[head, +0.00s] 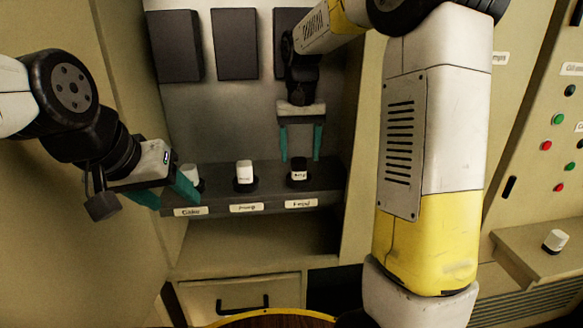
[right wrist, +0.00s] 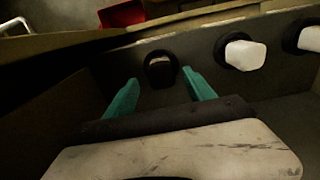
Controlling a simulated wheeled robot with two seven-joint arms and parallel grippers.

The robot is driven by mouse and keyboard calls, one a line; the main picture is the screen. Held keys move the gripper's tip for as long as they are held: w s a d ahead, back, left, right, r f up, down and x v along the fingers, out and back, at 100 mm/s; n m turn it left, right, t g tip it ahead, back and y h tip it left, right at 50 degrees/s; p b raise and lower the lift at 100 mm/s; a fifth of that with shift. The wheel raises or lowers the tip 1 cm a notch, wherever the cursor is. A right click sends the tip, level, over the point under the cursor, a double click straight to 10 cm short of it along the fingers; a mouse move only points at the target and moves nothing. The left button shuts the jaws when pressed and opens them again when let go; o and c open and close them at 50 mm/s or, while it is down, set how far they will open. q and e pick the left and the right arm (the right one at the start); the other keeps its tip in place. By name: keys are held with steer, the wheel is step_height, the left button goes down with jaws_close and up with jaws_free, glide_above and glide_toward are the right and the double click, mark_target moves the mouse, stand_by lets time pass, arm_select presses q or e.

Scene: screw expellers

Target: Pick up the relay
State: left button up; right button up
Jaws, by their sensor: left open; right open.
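Three small relay-like blocks stand in round dark sockets on the grey shelf (head: 218,197). The right one (head: 298,174) is dark with a white band; it shows dark in the right wrist view (right wrist: 160,68). The middle one (head: 244,172) is white. The left one (head: 190,174) is white and partly hidden by my left gripper. My right gripper (head: 300,158) is open, pointing down, just above the right block. In the right wrist view its fingers (right wrist: 160,79) lie either side of that block, not visibly gripping it. My left gripper (head: 171,193) is open and empty at the shelf's left end.
Another white block (head: 555,240) sits on a ledge at the far right, below a panel with coloured buttons (head: 558,118). Dark boxes (head: 237,45) hang on the back wall. A drawer (head: 243,300) is under the shelf. My right arm covers much of the right-centre.

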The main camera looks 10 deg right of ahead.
mark_target(299, 160)
step_height(299, 160, down, 4)
steer(key=shift+a+f, duration=0.1)
steer(key=shift+f, duration=0.1)
steer(key=shift+c, duration=0.4)
jaws_close()
